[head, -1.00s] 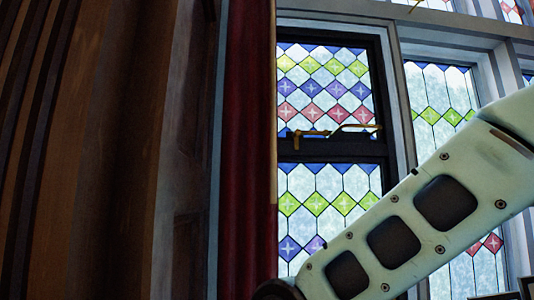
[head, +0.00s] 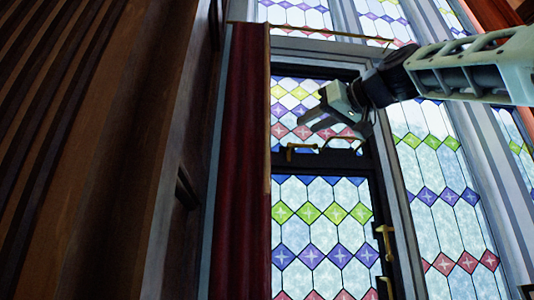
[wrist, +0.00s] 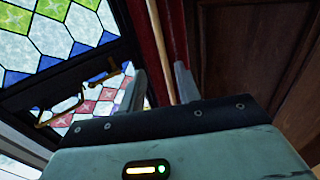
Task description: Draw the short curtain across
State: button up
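The short curtain (head: 245,150) is dark red and hangs bunched in a narrow strip at the left side of the window, with a tan strip (head: 267,120) down its right edge. A thin brass rod (head: 330,33) runs right from its top. My gripper (head: 311,117) is in front of the upper window, right of the curtain, its fingers pointing left. In the wrist view, my fingers (wrist: 160,72) stand apart, and the curtain (wrist: 148,35) and its tan edge (wrist: 170,40) show beyond and between them. I cannot tell whether they touch it; nothing appears gripped.
Stained-glass panes (head: 322,235) fill the window behind. Brass window handles (head: 300,149) stick out on the dark crossbar, close below my gripper, and another (head: 384,240) is lower right. Dark brown wood panelling (head: 80,150) stands at the left.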

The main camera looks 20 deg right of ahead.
aim_at(269, 147)
jog(key=p+x, duration=0.8)
jog(key=x, duration=0.7)
jog(key=shift+w+a+r, duration=0.1)
jog(key=shift+w, duration=0.25)
jog(key=shift+w+a, duration=0.15)
jog(key=shift+w, duration=0.25)
grip_shut()
